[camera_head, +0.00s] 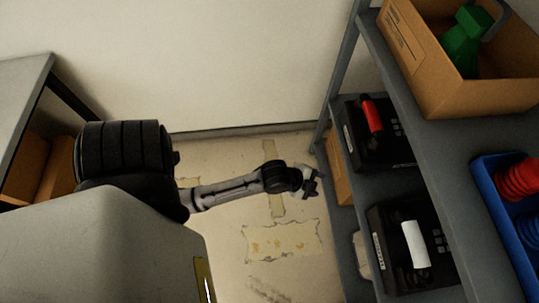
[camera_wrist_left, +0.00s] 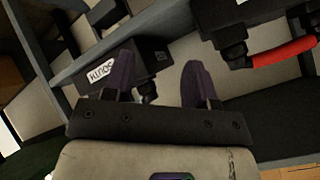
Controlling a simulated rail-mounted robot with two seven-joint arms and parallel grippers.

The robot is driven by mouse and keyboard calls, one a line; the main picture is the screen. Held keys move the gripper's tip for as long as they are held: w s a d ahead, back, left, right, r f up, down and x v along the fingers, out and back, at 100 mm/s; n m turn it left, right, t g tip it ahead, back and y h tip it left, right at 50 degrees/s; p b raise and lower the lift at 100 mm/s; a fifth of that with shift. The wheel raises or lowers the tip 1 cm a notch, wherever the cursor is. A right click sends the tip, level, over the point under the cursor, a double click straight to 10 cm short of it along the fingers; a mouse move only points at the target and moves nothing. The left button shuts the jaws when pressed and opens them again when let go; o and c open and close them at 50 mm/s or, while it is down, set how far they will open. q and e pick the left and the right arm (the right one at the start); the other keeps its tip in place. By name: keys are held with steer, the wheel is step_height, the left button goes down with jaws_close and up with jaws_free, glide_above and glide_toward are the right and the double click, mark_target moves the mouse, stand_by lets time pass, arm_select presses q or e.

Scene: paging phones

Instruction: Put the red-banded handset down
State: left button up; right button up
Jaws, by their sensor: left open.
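The red-banded handset (camera_head: 372,117) lies at its black phone (camera_head: 397,147) on the middle shelf in the head view. I cannot tell whether it is fully seated. In the left wrist view the handset's red band (camera_wrist_left: 285,52) and one black end show at the upper right. A second black phone (camera_head: 385,232) with a white-banded handset (camera_head: 415,244) stands nearer on the same shelf. My left gripper (camera_head: 311,184) is open and empty, just left of the shelf and apart from the handset. Its two fingers (camera_wrist_left: 160,82) show spread in the left wrist view. My right gripper is not in view.
The shelf's grey upright (camera_head: 344,62) and upper board (camera_head: 402,85) are close to my left gripper. Above are a cardboard box (camera_head: 460,95) with a green item and a blue crate (camera_head: 497,220) with red coils. The floor (camera_head: 225,158) left of the shelf is mostly clear.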

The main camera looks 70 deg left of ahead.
arm_select(q)
steer(key=s+d+n+g, duration=0.1)
steer(key=s+n+g, duration=0.2)
steer(key=s, duration=0.5)
steer(key=s+d+r+n+g+y, duration=0.1)
steer(key=s+d+n+g, duration=0.1)
steer(key=s+n, duration=0.3)
steer(key=s+g, duration=0.1)
steer(key=s, duration=0.1)
steer(key=shift+s+d+r, duration=0.25)
steer(key=shift+s+d, duration=0.05)
steer(key=shift+s, duration=0.1)
